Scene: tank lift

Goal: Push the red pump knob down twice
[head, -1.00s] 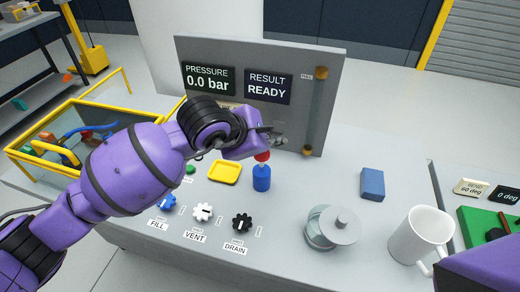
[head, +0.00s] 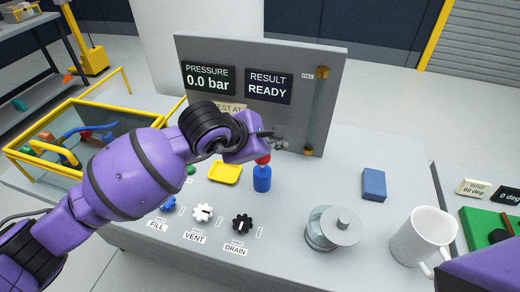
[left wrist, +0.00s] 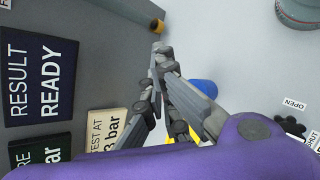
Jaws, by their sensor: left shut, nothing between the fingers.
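The red pump knob (head: 263,159) sits on top of a blue cylindrical pump body (head: 262,179) standing upright on the grey bench. My left gripper (head: 270,133) is shut and empty, close above the knob in the head view and partly overlapping it. I cannot tell whether the fingers touch the knob. In the left wrist view, the shut fingers (left wrist: 160,52) point toward the panel's lower edge, and part of the blue pump body (left wrist: 204,88) shows behind them. The red knob is hidden there. My right gripper is out of view.
The grey panel (head: 235,127) behind the pump reads PRESSURE 0.0 bar (head: 207,79) and RESULT READY (head: 269,86). Blue, white and black valve knobs stand in front. A yellow tray (head: 224,172), glass vessel (head: 333,229), blue block (head: 374,184) and white mug (head: 422,236) surround the pump.

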